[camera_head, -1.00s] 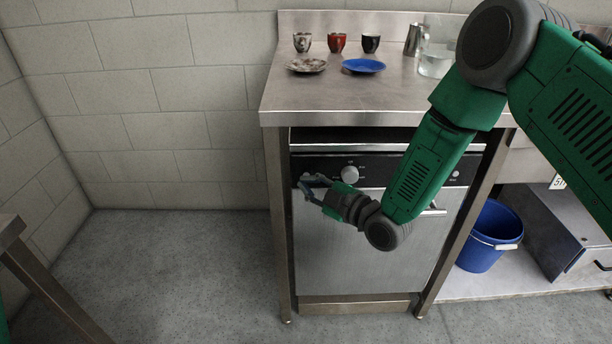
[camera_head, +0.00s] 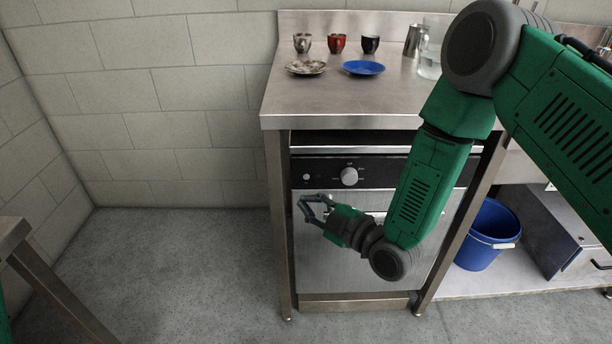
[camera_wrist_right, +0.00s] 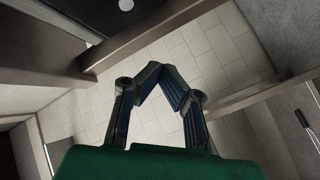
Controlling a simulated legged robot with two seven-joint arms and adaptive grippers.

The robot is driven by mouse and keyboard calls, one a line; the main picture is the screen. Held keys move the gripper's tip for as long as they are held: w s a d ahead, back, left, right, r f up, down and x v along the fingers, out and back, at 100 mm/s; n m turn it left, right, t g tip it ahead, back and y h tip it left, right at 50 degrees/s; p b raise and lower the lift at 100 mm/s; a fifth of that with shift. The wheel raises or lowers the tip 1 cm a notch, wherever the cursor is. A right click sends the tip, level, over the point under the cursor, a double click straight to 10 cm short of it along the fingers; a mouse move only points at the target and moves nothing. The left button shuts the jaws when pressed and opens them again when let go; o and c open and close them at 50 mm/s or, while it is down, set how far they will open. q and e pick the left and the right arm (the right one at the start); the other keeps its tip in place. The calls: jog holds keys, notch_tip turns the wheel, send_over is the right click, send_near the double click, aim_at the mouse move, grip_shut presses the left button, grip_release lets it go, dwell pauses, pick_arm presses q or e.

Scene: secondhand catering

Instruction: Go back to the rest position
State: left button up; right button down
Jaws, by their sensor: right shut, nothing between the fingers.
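My right gripper (camera_head: 306,202) hangs in front of the left part of the steel dishwasher door (camera_head: 330,262), below its black control panel. It points left. I cannot tell whether it touches the door. In the right wrist view, the gripper's two fingers (camera_wrist_right: 157,72) meet at their tips with nothing between them. My green right arm comes in from the upper right and hides part of the dishwasher and counter. My left gripper is not in view.
The steel counter (camera_head: 340,100) above holds several items: three cups (camera_head: 337,43), a patterned saucer (camera_head: 306,68), a blue saucer (camera_head: 363,68), a metal pitcher (camera_head: 412,40) and a glass jug (camera_head: 429,62). A blue bucket (camera_head: 484,236) stands on the lower right shelf.

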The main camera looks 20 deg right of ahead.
jog(key=shift+s, duration=0.2)
jog(key=s+d+f+m+g+h+p, duration=0.1)
jog(key=s+d+f+m+g+h, duration=0.2)
jog(key=s+f, duration=0.35)
jog(key=s+d+f+m+g+h+p, duration=0.2)
jog(key=s+f+m+g, duration=0.3)
jog(key=s, duration=0.3)
jog(key=s+d+f+m+g+h+p, duration=0.1)
jog(key=s+d+m+g, duration=0.2)
jog(key=s, duration=0.6)
jog(key=s+d+f+m+g+h, duration=0.1)
jog(key=s+d+m+g+h, duration=0.1)
jog(key=s, duration=0.8)
jog(key=shift+d+f+m+g+h+p, duration=0.35)
jog(key=shift+d+m+g, duration=0.25)
jog(key=shift+d+m, duration=0.5)
jog(key=shift+w, duration=0.1)
